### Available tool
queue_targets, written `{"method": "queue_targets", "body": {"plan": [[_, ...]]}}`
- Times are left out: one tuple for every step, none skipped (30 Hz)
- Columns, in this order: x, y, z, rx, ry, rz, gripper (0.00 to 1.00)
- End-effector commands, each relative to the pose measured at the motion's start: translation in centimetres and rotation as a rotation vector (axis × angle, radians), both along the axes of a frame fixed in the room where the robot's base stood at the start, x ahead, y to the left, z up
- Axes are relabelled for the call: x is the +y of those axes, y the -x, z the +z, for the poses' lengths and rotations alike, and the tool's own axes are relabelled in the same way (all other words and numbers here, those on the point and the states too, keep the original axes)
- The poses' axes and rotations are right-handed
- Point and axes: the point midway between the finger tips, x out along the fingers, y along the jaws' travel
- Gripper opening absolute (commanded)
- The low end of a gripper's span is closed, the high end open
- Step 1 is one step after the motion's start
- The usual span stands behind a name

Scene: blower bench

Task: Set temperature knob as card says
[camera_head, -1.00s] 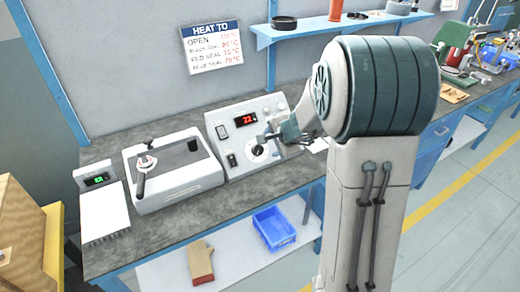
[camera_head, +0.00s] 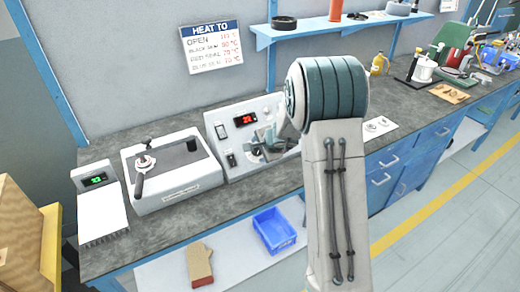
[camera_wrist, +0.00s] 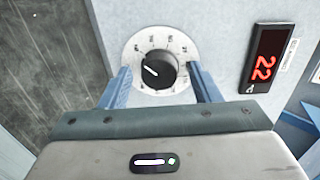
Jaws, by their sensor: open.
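The temperature knob (camera_wrist: 157,70) is a black round dial with a white pointer line on a white scale plate, on the front of the grey control box (camera_head: 281,106). In the wrist view its pointer aims to the upper left; the scale numbers are too blurred to read. My gripper (camera_wrist: 162,82) is open, with one blue finger on each side of the knob and a visible gap to it. In the head view my gripper (camera_head: 268,146) hides the knob. A red display (camera_wrist: 263,66) reads about 22. The "HEAT TO" card (camera_head: 211,47) hangs on the wall; its rows show temperatures, partly blurred.
A white machine with a lever (camera_head: 172,172) stands left of the control box. A small meter with a green display (camera_head: 95,180) is at the far left. A blue bin (camera_head: 273,230) sits on the lower shelf. A wall shelf (camera_head: 345,27) is above.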

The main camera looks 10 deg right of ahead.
Motion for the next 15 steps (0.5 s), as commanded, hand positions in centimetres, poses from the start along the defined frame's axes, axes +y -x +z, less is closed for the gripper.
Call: {"method": "queue_targets", "body": {"plan": [[0.00,0.00,0.01,0.000,0.000,0.000,0.57],[0.00,0.01,0.01,0.000,0.000,0.000,0.57],[0.01,0.01,0.01,0.000,0.000,0.000,0.51],[0.00,0.01,0.01,0.000,0.000,0.000,0.43],[0.01,0.02,0.01,0.000,0.000,0.000,0.35],[0.00,0.01,0.01,0.000,0.000,0.000,0.24],[0.00,0.01,0.01,0.000,0.000,0.000,0.15],[0.00,0.01,0.01,0.000,0.000,0.000,0.12],[-0.01,0.02,0.02,0.000,0.000,0.000,0.12],[-0.01,0.02,0.02,0.000,0.000,0.000,0.12],[-0.01,0.02,0.02,0.000,0.000,0.000,0.12],[-0.01,0.03,0.02,0.000,-0.001,-0.001,0.12],[-0.01,0.02,0.01,0.001,-0.002,-0.002,0.12],[-0.01,0.02,0.01,0.001,-0.004,-0.004,0.12],[-0.02,0.02,-0.01,0.003,-0.009,-0.009,0.12]]}}
